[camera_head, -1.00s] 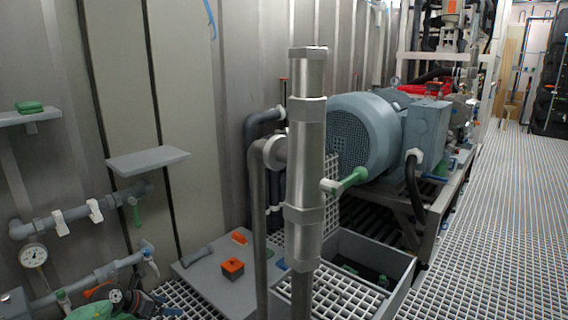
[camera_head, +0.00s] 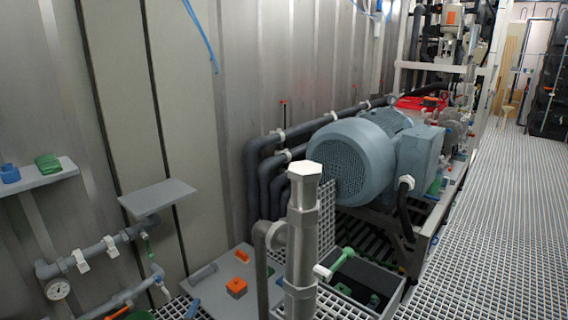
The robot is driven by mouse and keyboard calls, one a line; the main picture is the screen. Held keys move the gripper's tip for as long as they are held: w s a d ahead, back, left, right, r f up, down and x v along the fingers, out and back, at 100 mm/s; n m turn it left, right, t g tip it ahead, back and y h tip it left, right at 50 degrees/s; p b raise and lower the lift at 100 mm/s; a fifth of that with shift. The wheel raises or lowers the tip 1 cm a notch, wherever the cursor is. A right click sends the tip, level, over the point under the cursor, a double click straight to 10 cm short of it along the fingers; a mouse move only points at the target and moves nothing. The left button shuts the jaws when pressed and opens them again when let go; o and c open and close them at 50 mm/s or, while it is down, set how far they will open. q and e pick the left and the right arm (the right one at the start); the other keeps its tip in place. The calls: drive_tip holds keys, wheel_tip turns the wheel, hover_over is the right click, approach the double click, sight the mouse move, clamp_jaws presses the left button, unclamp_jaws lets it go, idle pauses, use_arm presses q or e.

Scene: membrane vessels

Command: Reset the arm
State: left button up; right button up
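Neither of my grippers shows in the head view, and no part of my arms can be made out. A tall metal vessel (camera_head: 302,240) with hexagonal collars stands upright in the near middle. A green valve handle with a white end (camera_head: 335,264) sticks out beside it on the right. Nothing can be seen touching the vessel apart from the grey pipe (camera_head: 262,270) close to its left side.
A large blue-grey motor (camera_head: 350,160) stands behind the vessel. The grating floor (camera_head: 480,230) at right is clear.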

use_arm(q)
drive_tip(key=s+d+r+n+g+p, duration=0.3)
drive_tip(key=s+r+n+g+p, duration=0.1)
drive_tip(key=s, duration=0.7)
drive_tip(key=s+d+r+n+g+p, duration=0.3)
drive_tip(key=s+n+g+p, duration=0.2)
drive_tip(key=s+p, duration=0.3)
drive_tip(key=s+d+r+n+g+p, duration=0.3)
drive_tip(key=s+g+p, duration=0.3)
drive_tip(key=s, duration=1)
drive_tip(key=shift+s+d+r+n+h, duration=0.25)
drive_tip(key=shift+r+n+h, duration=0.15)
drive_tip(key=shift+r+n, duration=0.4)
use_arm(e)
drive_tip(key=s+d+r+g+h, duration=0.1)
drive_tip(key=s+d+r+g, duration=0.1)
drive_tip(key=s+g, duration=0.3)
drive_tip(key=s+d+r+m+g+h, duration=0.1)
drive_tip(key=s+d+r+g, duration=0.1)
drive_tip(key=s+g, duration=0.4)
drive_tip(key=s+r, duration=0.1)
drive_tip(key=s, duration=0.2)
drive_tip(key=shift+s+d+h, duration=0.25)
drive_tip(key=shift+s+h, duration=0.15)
use_arm(q)
drive_tip(key=shift+p, duration=0.3)
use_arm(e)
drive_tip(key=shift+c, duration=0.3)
